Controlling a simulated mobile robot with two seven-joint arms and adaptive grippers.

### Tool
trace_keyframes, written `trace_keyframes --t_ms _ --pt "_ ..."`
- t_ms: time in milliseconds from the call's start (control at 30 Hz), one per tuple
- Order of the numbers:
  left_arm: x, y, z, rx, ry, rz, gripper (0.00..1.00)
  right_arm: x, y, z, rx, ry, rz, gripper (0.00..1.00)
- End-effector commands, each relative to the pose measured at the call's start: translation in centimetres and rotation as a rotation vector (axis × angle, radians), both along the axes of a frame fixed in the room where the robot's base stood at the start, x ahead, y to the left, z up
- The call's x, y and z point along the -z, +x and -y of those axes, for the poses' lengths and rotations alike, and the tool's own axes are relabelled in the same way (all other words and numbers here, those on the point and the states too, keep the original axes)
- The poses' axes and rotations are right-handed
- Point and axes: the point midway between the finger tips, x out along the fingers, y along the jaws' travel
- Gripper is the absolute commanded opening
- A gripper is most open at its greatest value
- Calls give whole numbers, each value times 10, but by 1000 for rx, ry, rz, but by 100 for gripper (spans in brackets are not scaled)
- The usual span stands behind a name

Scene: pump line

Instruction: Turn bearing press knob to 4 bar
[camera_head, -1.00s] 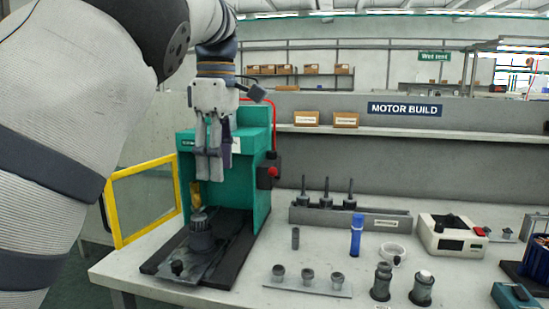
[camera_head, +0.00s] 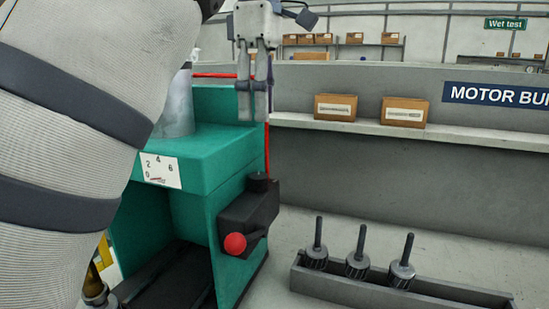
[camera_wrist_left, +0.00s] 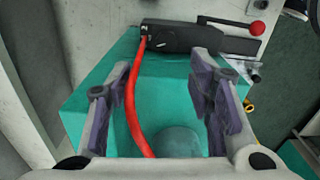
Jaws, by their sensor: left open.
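The teal bearing press (camera_head: 205,155) fills the left of the head view; its top (camera_wrist_left: 95,90) shows in the wrist view. A white gauge plate (camera_head: 160,171) on its front reads 0, 2, 4, 6, with a small red mark low near the 0. A black block (camera_head: 250,212) on its right side carries a red-ball lever (camera_head: 235,243) and a short black knob (camera_head: 261,182) on top. In the wrist view the block (camera_wrist_left: 185,38) lies beyond the fingertips. My left gripper (camera_head: 253,108) is open and empty, pointing down above the press's right side. My right gripper is not in view.
A red hose (camera_wrist_left: 132,105) runs between my left fingers in the wrist view, across the press top. A grey rack (camera_head: 395,290) with upright rods stands right of the press. Cardboard boxes (camera_head: 335,107) sit on the back shelf. Bench space between press and rack is clear.

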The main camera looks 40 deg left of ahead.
Motion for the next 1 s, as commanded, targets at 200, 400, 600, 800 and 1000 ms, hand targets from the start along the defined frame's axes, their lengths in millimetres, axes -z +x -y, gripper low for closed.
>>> trace_keyframes --t_ms 200,400,600,800,1000 --pt "41 -3 1 -2 -2 -1 48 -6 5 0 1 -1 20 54" --pt "90 -3 1 -1 -1 1 48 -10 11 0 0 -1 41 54" --pt "114 -2 0 0 -1 1 48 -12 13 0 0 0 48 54" --pt "117 -1 0 1 0 1 48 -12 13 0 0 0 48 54" --pt "117 -1 0 0 0 1 18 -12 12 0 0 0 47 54"
